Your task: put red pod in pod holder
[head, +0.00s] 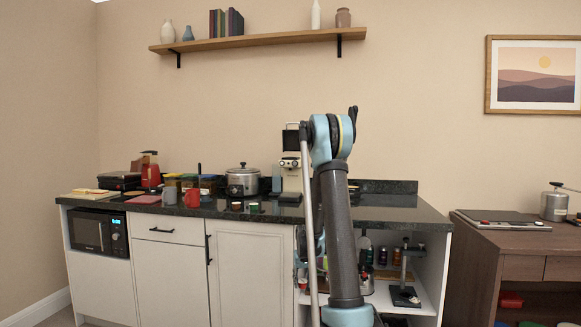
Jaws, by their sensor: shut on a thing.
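I cannot make out my gripper; my own arm rises through the middle of the view and hides what is behind it. No red pod can be picked out for certain. A small reddish-brown pod or cup (236,206) and a small green one (254,207) stand near the counter's front edge. A small red item (303,284) sits low in the open cabinet, left of my arm. I cannot identify a pod holder for certain; a dark stand (404,294) is in the open cabinet, right of my arm.
A brown desk (480,235) stands to the right. A shelf (255,40) hangs above.

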